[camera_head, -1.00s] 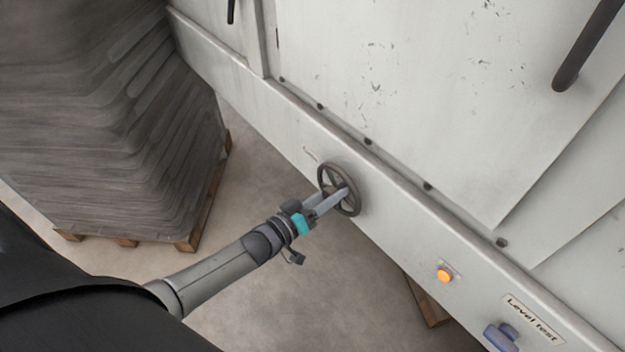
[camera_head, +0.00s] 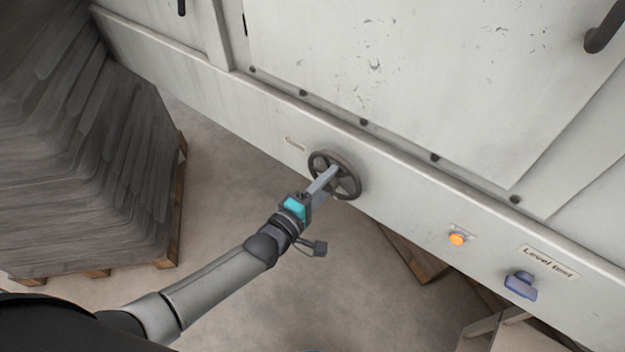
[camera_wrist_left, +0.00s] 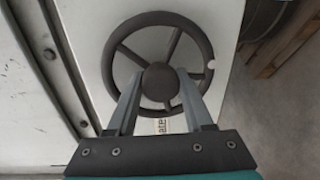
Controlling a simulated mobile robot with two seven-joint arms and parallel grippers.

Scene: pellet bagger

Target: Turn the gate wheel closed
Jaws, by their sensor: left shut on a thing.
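The gate wheel (camera_head: 348,163) is a dark spoked handwheel on the lower panel of the pale machine. In the left wrist view the wheel (camera_wrist_left: 116,48) faces me, with a round hub in the middle and a small white mark on its rim at the right. My left gripper (camera_head: 330,176) reaches it from the lower left. In the left wrist view its two fingers (camera_wrist_left: 158,92) are on either side of the hub, shut on the wheel. A label on the panel is partly hidden behind the wheel. My right gripper is not in view.
An orange button (camera_head: 457,239), a blue knob (camera_head: 521,285) and a "Level test" label (camera_head: 548,262) are on the panel to the right. A stack of grey sheets (camera_head: 95,170) on a wooden pallet stands at left. Bare floor (camera_head: 215,150) lies between.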

